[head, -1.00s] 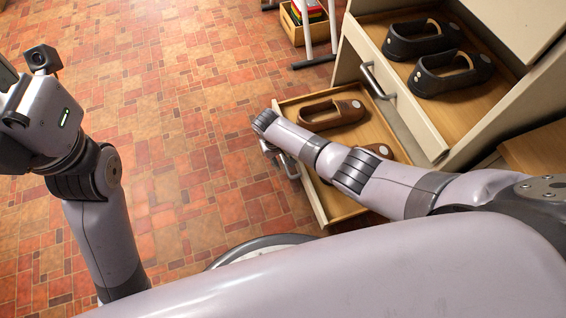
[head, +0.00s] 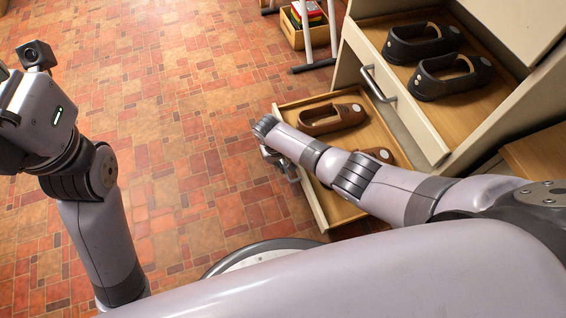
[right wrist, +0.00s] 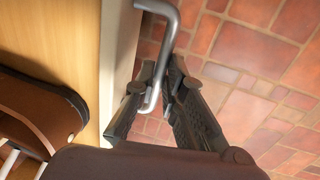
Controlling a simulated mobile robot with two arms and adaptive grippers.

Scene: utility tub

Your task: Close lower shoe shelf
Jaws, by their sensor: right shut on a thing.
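The lower shoe shelf (head: 373,114) is a pulled-out wooden drawer with a pale front. It holds a pair of brown shoes (head: 333,118), one partly hidden by my right arm. In the right wrist view, its grey bar handle (right wrist: 166,14) stands off the pale front, and a brown shoe (right wrist: 35,112) lies inside at the left. My right gripper (head: 284,168) is at the drawer's outer side. In the right wrist view the fingers of my right gripper (right wrist: 161,76) are shut on the handle. My left arm shows at the left, but its fingers are out of the picture.
An upper drawer (head: 398,112) with its own handle (head: 375,84) is also pulled out and holds black shoes (head: 440,62). A wooden crate (head: 303,34) and pale legs of a stand (head: 318,62) are at the back. The tiled floor (head: 190,110) left of the drawers is clear.

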